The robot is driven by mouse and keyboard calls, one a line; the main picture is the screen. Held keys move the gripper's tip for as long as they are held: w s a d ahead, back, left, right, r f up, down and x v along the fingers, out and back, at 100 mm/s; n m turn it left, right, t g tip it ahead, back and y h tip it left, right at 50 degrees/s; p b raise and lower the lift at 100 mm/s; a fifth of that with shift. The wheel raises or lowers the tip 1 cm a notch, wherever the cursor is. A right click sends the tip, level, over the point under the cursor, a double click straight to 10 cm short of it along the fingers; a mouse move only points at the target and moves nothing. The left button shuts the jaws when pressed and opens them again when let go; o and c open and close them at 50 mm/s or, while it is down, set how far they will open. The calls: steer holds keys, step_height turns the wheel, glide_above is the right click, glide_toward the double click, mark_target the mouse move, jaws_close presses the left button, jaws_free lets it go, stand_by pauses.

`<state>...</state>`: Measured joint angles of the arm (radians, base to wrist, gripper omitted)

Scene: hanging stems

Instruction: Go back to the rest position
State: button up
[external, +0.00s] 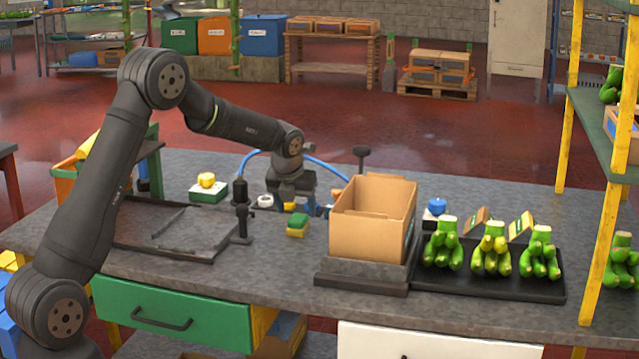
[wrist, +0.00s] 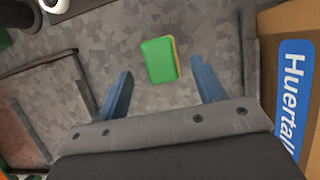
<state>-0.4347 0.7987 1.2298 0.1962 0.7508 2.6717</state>
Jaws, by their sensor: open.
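My gripper (wrist: 161,92) shows in the wrist view with its two blue fingers spread apart and nothing between them. Below it on the grey bench lies a green and yellow block (wrist: 160,60), seen past the fingertips and apart from them. In the external view my gripper (external: 292,207) hangs over the bench, left of the cardboard box, and its fingers are partly hidden. The same block (external: 297,224) lies just in front of it there. My arm is bent, with its elbow raised at the left.
An open cardboard box (external: 372,225) stands close right of my gripper on a dark base. A black tray (external: 490,283) holds green bunches. A black upright stand (external: 241,212) and a flat dark frame (external: 180,252) are to the left. A yellow-posted shelf (external: 606,220) stands far right.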

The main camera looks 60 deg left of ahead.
mark_target(297, 218)
steer(key=x, duration=0.5)
steer(key=shift+s+f, duration=0.1)
step_height(297, 218, up, 11)
steer(key=shift+f, duration=0.1)
steer(key=w+d+r+n, duration=0.1)
steer(key=w+d+r, duration=0.2)
steer(key=d+r, duration=0.3)
steer(key=w+d+r, duration=0.2)
steer(key=d+r, duration=0.1)
steer(key=d, duration=0.6)
steer(key=s+d+f+n+g+y, duration=0.1)
steer(key=s+d+n+g, duration=0.1)
steer(key=d+n, duration=0.5)
steer(key=s+d+n+g, duration=0.2)
steer(key=d+n, duration=0.2)
steer(key=d, duration=0.8)
steer(key=s+f+n+g+h, duration=0.1)
steer(key=s+f+n+g, duration=0.1)
steer(key=s+f+n, duration=0.3)
steer(key=shift+s+f+n+g, duration=0.3)
steer(key=shift+f+n, duration=0.7)
steer(key=shift+f, duration=0.6)
